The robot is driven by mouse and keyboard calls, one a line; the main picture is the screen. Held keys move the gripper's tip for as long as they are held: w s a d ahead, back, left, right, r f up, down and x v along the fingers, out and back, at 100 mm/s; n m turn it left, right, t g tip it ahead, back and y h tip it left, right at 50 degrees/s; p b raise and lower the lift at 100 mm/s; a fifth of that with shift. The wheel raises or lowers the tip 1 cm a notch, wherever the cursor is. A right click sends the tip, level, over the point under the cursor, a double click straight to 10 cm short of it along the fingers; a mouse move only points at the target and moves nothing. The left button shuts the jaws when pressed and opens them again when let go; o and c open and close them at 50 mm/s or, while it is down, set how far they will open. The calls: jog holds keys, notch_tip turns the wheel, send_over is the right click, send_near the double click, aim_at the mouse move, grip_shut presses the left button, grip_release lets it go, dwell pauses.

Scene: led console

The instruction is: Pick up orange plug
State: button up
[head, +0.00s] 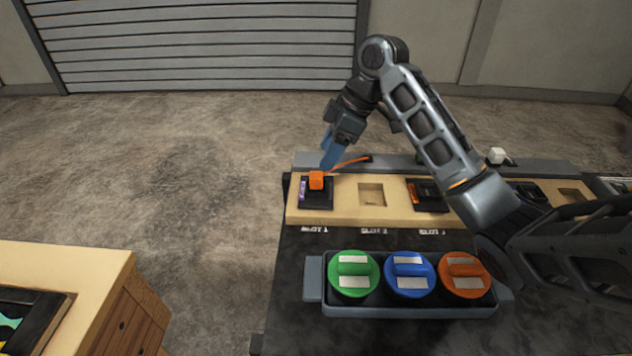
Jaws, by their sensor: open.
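A small orange plug (316,180) sits on a black square base at the left end of the wooden panel (340,212). An orange cable (347,163) runs from near it to the right, towards the grey ledge behind the panel. My gripper (329,164) has blue fingers and points down just above and behind the orange plug. It is open; the fingers overlap in this view, so the gap between them is hidden. I cannot tell whether a finger touches the plug.
A grey tray (312,280) in front holds a green knob (353,274), a blue knob (409,275) and an orange knob (464,275). The panel has an empty square recess (371,195) and more black sockets to the right. A wooden cabinet (110,275) stands at lower left, with clear floor between.

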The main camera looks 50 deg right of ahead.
aim_at(318, 174)
jog(key=shift+s+d+p+x, duration=0.15)
jog(key=shift+p+x, duration=0.1)
jog(key=shift+x, duration=1.6)
jog(key=shift+s+d+p+x, duration=0.1)
jog(key=shift+p+x, duration=0.15)
jog(key=shift+x, duration=1.55)
jog(key=shift+f, duration=0.15)
jog(key=shift+c, duration=0.4)
jog(key=c, duration=1)
